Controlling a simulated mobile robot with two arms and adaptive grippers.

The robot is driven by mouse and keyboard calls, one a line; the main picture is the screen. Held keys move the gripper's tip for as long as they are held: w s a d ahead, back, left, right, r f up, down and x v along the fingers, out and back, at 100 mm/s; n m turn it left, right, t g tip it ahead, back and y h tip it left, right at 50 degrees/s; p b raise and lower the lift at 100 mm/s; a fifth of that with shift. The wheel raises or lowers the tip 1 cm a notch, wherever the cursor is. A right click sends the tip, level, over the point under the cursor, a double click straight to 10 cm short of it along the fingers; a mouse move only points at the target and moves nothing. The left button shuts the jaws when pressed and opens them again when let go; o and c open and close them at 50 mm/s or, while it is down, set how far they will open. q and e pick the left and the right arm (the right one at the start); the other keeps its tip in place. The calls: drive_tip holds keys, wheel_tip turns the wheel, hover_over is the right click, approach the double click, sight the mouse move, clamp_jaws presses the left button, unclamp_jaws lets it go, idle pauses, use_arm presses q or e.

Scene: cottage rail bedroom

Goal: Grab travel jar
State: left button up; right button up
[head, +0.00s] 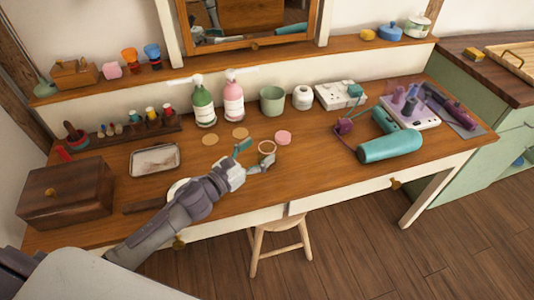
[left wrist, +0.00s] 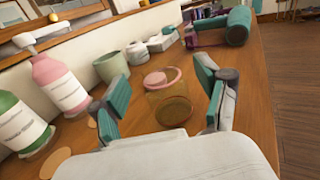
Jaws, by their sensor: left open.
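A small, see-through amber jar (head: 266,147) with a pale rim stands upright on the wooden dressing table, and I take it as the travel jar. In the left wrist view the jar (left wrist: 172,103) stands between the teal finger pads, a little beyond them. My left gripper (head: 250,158) is open and low over the table, with nothing held. My right gripper is not in view.
Green (head: 203,103) and pink (head: 233,100) pump bottles and a green cup (head: 272,100) stand behind the jar. Tan discs (head: 210,139) lie to the left, near a metal tray (head: 154,160). A teal hair dryer (head: 390,146) lies right; the tabletop between is clear.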

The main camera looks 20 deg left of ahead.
use_arm(q)
drive_tip(key=x, duration=0.4)
drive_tip(key=shift+w+f+p, duration=0.3)
drive_tip(key=shift+w+p, duration=0.05)
drive_tip(key=shift+c, duration=0.2)
drive_tip(key=c, duration=1.3)
drive_tip(key=shift+r, duration=0.1)
